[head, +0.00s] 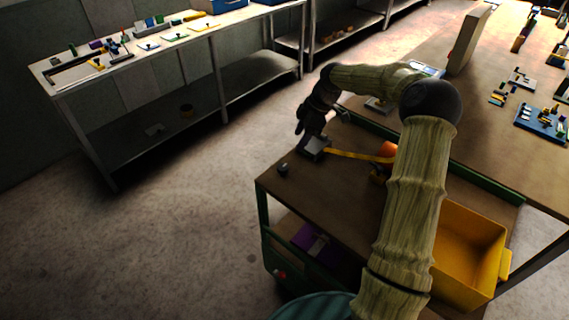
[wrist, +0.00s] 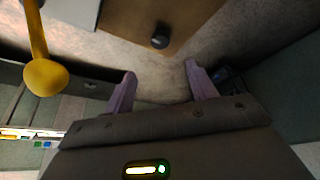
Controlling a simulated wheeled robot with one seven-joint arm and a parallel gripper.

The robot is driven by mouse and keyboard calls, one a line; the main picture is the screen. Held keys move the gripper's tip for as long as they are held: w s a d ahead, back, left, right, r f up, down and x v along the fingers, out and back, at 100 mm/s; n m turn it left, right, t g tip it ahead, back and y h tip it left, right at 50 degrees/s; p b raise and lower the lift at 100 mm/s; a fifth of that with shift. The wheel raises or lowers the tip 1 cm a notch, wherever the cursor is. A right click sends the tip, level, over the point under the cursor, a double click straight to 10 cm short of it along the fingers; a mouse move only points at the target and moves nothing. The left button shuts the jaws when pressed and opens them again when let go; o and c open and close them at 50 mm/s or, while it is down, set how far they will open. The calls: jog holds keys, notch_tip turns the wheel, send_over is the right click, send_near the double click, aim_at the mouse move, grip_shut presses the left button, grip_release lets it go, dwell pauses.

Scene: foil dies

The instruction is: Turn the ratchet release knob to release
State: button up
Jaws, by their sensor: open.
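A small dark round knob (head: 283,169) stands near the corner of the brown cart top. It also shows in the wrist view (wrist: 159,40), just past my fingertips and between them in the picture. No label shows which part is the ratchet release. My gripper (head: 302,138) hangs by the grey box in the head view. In the wrist view its two purple fingers (wrist: 158,77) are spread apart and empty, clear of the knob.
The cart top (head: 345,185) is mostly bare near its front edge. A yellow bin (head: 470,245) stands on the right, partly behind my arm. A metal bench (head: 150,50) with small parts is at the back left. Open floor (head: 150,220) lies left.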

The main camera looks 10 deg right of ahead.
aim_at(283, 167)
jog(key=p+x, duration=0.1)
jog(key=x, duration=1.2)
jog(key=shift+a+f+p, duration=0.1)
jog(key=shift+a+p, duration=0.05)
jog(key=shift+p, duration=0.2)
jog(key=c, duration=1)
